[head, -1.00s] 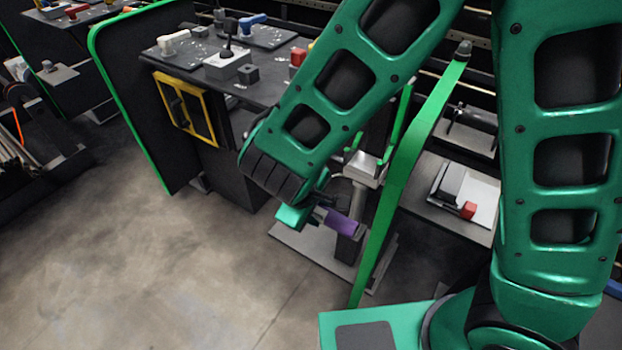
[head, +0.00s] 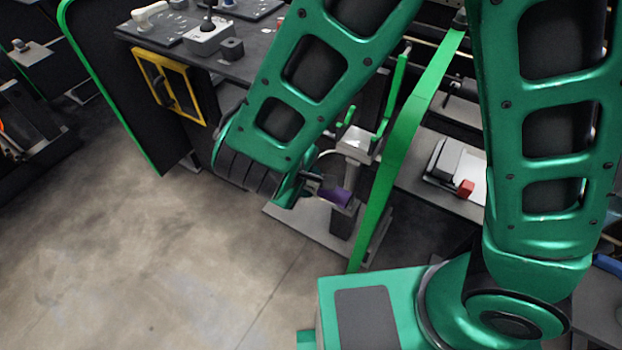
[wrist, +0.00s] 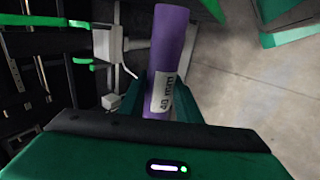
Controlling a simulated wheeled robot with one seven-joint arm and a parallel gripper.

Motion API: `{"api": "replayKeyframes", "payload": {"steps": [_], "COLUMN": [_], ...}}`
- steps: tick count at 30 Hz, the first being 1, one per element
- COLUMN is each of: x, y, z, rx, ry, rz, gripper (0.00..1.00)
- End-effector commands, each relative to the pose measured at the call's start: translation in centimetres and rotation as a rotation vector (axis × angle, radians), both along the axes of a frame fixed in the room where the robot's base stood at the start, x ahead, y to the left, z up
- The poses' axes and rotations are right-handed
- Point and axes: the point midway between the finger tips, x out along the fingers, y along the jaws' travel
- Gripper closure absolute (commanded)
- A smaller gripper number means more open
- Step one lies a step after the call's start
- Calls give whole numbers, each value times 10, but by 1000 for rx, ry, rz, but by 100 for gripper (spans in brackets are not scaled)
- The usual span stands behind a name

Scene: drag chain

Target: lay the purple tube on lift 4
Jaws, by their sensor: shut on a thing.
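My gripper (head: 309,187) is shut on the purple tube (head: 338,197), which sticks out to the right of the fingers in the head view. In the wrist view my gripper (wrist: 170,98) has its green fingers on both sides of the tube (wrist: 172,40); a white printed label faces the camera. A lift (head: 355,146) with a grey head, upright green prongs and a grey post stands just behind the tube in the head view. The lift (wrist: 106,45) is left of the tube in the wrist view. I cannot read a number on it.
A green-edged panel (head: 405,130) rises right of the lift. A shelf (head: 440,185) with a red block lies beyond it. A dark workbench (head: 240,65) with a yellow frame (head: 170,87) stands behind left. The concrete floor (head: 150,260) is clear at the left front.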

Motion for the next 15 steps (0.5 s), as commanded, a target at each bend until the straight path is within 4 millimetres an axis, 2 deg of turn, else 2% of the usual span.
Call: {"api": "replayKeyframes", "payload": {"steps": [15], "x": [22], "y": [-18], "z": [0], "rx": [-15], "ry": [-23], "rz": [-5], "gripper": [96]}}
